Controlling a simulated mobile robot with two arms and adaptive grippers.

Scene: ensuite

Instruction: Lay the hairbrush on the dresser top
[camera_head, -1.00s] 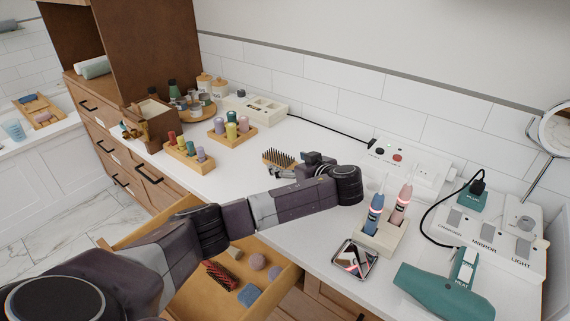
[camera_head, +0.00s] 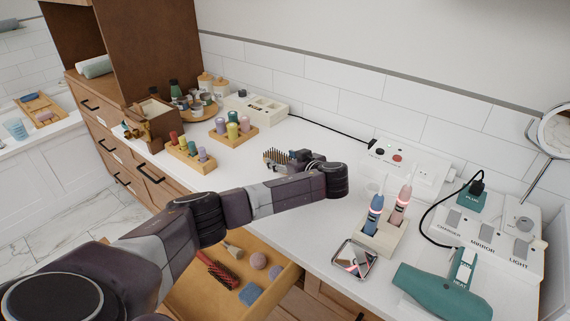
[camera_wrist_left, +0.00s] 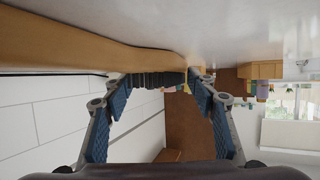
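The hairbrush (camera_head: 277,154), tan wood with dark bristles, lies on the white dresser top (camera_head: 330,215) with its bristles up. My left gripper (camera_head: 279,162) is low over the dresser top at the brush and partly hides it in the head view. In the left wrist view, which is turned over, my two blue-padded fingers (camera_wrist_left: 158,88) stand wide apart, with the dark bristles between their tips. The brush's tan body (camera_wrist_left: 80,45) stretches to the left edge there. Whether a finger touches it, I cannot tell. My right gripper is not in view.
An open drawer (camera_head: 287,281) holds a red brush (camera_head: 218,270) and small items. Bottle racks (camera_head: 234,135) stand left of the brush. A toothbrush stand (camera_head: 378,240), a phone-like tray (camera_head: 354,259) and a teal hairdryer (camera_head: 440,290) stand to the right. The tiled wall is behind.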

